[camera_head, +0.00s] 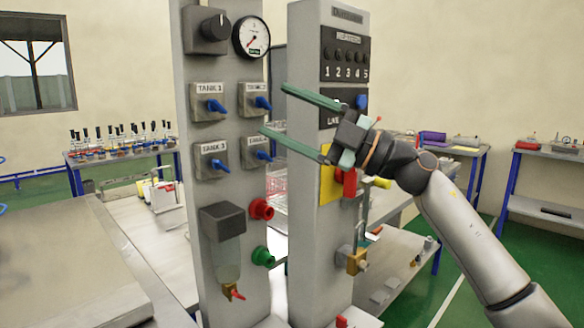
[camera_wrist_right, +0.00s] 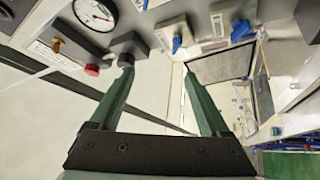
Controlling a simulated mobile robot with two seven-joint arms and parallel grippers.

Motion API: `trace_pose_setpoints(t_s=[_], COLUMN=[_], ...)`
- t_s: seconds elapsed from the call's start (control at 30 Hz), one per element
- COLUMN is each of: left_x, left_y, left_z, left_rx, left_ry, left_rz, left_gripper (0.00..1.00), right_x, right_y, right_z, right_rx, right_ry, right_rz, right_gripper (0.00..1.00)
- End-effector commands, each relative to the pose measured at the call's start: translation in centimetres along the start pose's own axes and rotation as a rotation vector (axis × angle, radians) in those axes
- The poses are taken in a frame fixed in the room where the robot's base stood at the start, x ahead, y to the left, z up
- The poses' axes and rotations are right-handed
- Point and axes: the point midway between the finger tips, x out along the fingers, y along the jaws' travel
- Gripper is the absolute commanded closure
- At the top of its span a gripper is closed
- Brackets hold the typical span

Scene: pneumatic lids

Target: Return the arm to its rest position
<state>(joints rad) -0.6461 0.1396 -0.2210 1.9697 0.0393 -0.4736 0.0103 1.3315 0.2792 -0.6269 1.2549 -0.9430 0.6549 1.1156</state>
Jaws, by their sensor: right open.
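My right arm (camera_head: 465,235) comes in from the right in the head view. Its gripper (camera_head: 274,109) has two green fingers spread apart, pointing left in front of the grey right column (camera_head: 318,250) and toward the tank valves. Nothing shows between the fingers. In the right wrist view the gripper (camera_wrist_right: 158,70) is also open and empty. One fingertip appears close to a dark knob block (camera_wrist_right: 128,46); I cannot tell whether it touches. My left gripper is not in view.
The left column (camera_head: 235,180) carries a pressure gauge (camera_head: 251,37), a black knob (camera_head: 214,27), blue-handled valves (camera_head: 213,106), and red (camera_head: 262,209) and green (camera_head: 263,256) fittings. A grey bench (camera_head: 70,270) lies at left. Green floor shows at right.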

Motion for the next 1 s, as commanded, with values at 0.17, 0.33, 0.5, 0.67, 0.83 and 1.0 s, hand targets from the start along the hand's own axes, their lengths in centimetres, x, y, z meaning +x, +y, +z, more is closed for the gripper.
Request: trace_pose_setpoints(t_s=[0.17, 0.33, 0.5, 0.67, 0.83, 1.0], left_x=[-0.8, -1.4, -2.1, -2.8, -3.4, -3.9], left_y=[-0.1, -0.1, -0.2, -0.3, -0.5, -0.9], left_z=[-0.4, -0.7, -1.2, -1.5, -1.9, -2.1], left_rx=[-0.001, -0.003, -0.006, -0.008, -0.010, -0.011], left_ry=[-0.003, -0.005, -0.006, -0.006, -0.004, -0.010], left_rz=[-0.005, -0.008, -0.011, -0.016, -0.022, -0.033], left_gripper=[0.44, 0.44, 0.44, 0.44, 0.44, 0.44], right_x=[-3.3, -7.7, -13.2, -19.3, -26.4, -33.5], right_y=[-4.9, -9.9, -16.1, -23.0, -31.2, -39.9], right_z=[5.0, 9.3, 12.8, 14.9, 15.0, 12.3], right_rx=[0.172, 0.320, 0.466, 0.601, 0.741, 0.885], right_ry=[-0.044, -0.153, -0.321, -0.523, -0.771, -1.035], right_rz=[0.173, 0.332, 0.468, 0.561, 0.613, 0.611], right_gripper=[0.20, 0.20, 0.20, 0.20, 0.20, 0.20])
